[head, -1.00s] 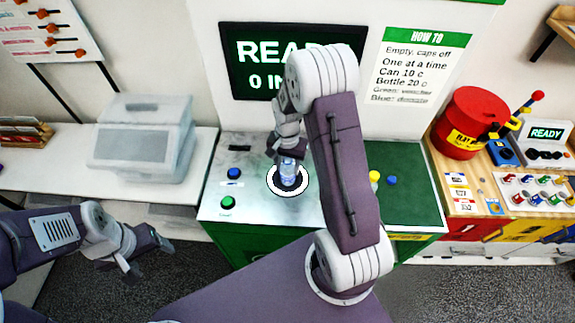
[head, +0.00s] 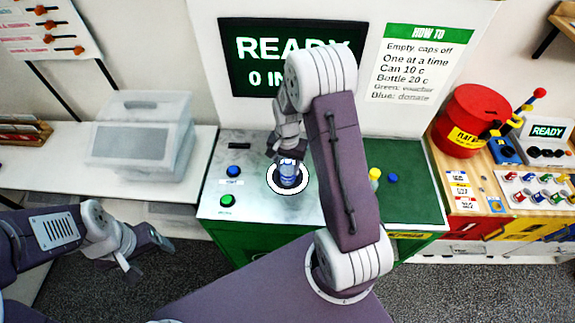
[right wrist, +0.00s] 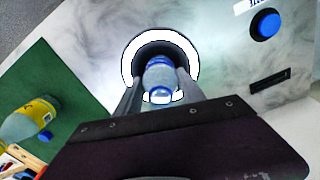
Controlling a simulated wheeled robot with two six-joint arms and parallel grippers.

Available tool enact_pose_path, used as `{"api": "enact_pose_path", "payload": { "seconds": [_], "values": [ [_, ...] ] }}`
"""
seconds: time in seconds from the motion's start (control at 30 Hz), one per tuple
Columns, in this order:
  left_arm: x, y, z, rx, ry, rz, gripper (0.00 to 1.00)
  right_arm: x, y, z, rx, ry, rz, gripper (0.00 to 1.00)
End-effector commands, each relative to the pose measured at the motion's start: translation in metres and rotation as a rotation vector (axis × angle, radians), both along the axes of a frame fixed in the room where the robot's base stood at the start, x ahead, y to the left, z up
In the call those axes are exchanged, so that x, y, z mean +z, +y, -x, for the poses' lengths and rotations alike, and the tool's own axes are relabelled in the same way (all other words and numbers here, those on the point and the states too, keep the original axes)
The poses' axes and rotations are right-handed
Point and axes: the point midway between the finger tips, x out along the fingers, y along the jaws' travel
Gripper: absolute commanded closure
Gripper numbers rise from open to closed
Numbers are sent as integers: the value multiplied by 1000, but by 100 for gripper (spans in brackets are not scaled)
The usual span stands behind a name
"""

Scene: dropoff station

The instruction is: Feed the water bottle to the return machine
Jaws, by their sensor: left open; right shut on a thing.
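The water bottle (head: 289,170) is clear with a blue label and stands roughly upright at the white-ringed round opening (head: 275,186) of the return machine (head: 247,202). My right gripper (head: 287,152) is shut on the bottle from above. In the right wrist view the bottle (right wrist: 160,78) sits between the fingers, with its lower part inside the dark hole of the white ring (right wrist: 130,58). How deep it reaches is hidden. My left gripper (head: 148,256) is open and empty, low at the left, away from the machine. The machine's screen (head: 255,48) reads READY, partly hidden by my right arm.
A blue button (head: 234,172) and a green button (head: 228,201) are left of the opening. A grey bin (head: 140,140) stands on the left counter, and a red drum (head: 470,120) stands at the right.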

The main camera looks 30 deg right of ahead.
Motion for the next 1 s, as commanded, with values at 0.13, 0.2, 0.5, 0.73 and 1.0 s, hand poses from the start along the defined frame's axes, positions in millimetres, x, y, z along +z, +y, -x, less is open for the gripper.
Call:
{"api": "enact_pose_path", "payload": {
  "seconds": [0.13,0.2,0.5,0.73,1.0],
  "values": [
    [-4,0,0,0,0,0,28,-6,0,0,0,0,0,91],
    [-6,0,0,0,0,0,28,-8,0,0,0,0,0,91],
    [-12,0,0,0,0,0,28,-17,0,0,0,0,0,91],
    [-17,0,0,0,0,0,28,-24,0,0,0,0,0,91],
    [-18,0,0,0,0,0,28,-26,0,0,0,0,0,91]
  ]
}}
